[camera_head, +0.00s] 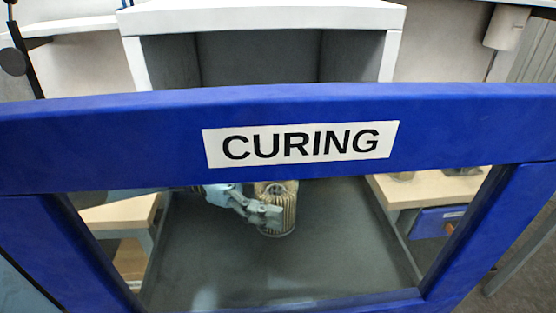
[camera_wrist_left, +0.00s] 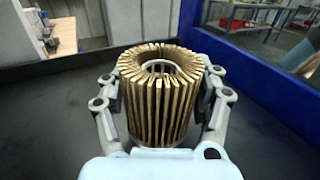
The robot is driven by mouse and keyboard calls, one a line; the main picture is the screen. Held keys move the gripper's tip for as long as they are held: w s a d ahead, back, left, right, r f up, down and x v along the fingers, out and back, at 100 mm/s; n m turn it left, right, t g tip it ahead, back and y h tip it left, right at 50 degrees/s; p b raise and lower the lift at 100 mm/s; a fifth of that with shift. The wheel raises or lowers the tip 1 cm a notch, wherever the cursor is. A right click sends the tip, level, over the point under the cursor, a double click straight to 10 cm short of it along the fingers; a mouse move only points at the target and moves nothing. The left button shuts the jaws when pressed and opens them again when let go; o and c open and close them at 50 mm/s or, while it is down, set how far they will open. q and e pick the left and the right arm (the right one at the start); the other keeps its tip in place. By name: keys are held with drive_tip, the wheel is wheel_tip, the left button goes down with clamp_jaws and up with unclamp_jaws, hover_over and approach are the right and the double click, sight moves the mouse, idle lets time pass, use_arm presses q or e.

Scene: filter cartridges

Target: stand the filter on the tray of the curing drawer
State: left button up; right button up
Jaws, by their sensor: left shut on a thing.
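The filter (camera_head: 288,208) is a tan pleated cylinder, upright over the dark grey tray of the curing drawer (camera_head: 340,250). In the head view its top is partly hidden behind the blue frame with the CURING label (camera_head: 300,144). My left gripper (camera_head: 270,214) reaches in from the left and is shut on the filter. In the left wrist view the fingers (camera_wrist_left: 162,110) are on both sides of the filter (camera_wrist_left: 160,90), whose open ring top faces up. The filter's base looks at or very near the tray (camera_wrist_left: 50,120); I cannot tell whether it touches. My right gripper is not in view.
The blue frame crosses the head view in front of the tray. A white-topped grey cabinet (camera_head: 260,18) stands behind. Wooden benches flank the drawer, the right one (camera_head: 430,188) with small objects on it. The tray around the filter is clear.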

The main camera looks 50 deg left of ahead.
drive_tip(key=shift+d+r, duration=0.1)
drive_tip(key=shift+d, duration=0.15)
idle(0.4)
use_arm(q)
drive_tip(key=shift+f, duration=0.3)
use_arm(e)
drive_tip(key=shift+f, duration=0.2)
use_arm(q)
drive_tip(key=shift+s+d+f+b, duration=0.4)
drive_tip(key=shift+s+f+b, duration=0.15)
drive_tip(key=shift+f+b, duration=0.25)
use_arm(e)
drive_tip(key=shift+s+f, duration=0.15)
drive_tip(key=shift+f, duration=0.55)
use_arm(q)
drive_tip(key=shift+r, duration=0.1)
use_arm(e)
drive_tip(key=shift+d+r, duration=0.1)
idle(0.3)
use_arm(q)
drive_tip(key=shift+w+a+r+p, duration=0.1)
drive_tip(key=shift+w+r+p, duration=0.2)
drive_tip(key=shift+p, duration=0.35)
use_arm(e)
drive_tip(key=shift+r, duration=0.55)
